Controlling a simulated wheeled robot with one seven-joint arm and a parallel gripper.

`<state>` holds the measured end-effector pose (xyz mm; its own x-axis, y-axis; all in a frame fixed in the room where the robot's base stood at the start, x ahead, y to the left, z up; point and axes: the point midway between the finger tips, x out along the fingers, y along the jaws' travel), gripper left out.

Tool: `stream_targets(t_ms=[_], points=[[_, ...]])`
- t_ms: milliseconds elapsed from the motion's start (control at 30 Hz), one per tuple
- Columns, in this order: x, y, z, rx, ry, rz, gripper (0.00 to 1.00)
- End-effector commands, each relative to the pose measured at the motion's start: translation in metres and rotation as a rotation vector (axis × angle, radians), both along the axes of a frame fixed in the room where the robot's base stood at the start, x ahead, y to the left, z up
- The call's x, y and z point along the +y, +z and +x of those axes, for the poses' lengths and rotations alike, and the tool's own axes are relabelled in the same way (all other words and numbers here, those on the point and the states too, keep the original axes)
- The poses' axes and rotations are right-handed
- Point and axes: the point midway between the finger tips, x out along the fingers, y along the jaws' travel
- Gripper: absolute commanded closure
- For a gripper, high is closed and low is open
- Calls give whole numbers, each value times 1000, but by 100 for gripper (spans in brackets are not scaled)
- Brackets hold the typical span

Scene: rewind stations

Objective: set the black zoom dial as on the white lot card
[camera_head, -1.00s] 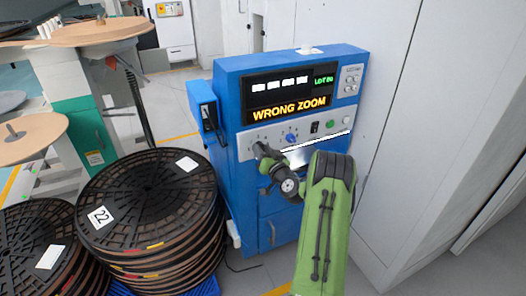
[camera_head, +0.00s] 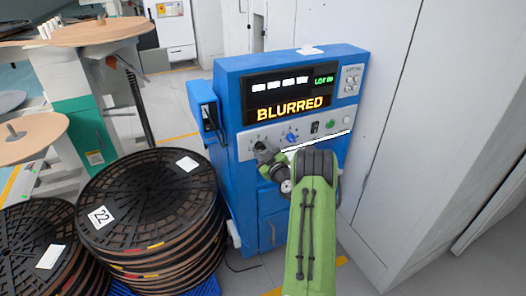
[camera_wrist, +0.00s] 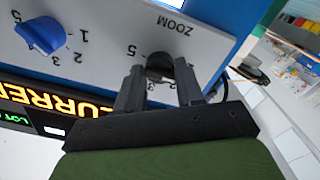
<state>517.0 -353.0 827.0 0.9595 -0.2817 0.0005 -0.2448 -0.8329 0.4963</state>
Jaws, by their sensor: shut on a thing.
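The black zoom dial (camera_wrist: 160,66) sits under the upside-down ZOOM label on the pale control panel in the wrist view. My gripper (camera_wrist: 160,77) is shut on it, one finger on each side. The numbers 3 and 5 show near the dial; its pointer is hard to make out. In the head view my gripper (camera_head: 264,153) is at the left end of the panel and mostly covers the dial. The machine's screen (camera_head: 291,106) reads BLURRED in orange, with a small green LOT text. I cannot make out a readable white lot card.
A blue dial (camera_wrist: 43,35) with its own numbers is beside the zoom dial. A green button (camera_head: 330,125) is further right on the blue machine (camera_head: 230,90). Stacked black reels (camera_head: 150,205) stand at left, and a pale cabinet wall (camera_head: 400,150) at right.

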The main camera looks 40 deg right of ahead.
Motion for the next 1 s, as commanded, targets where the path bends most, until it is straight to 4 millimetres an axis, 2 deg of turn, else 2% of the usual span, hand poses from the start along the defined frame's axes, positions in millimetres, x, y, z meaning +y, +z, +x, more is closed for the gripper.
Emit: stream_targets(t_ms=[400,900,933,1000], points=[[0,-3,-1,50,0,-148,93],[0,-3,-1,56,0,-161,93],[0,-3,-1,56,0,-161,58],[0,-3,-1,54,0,-161,48]])
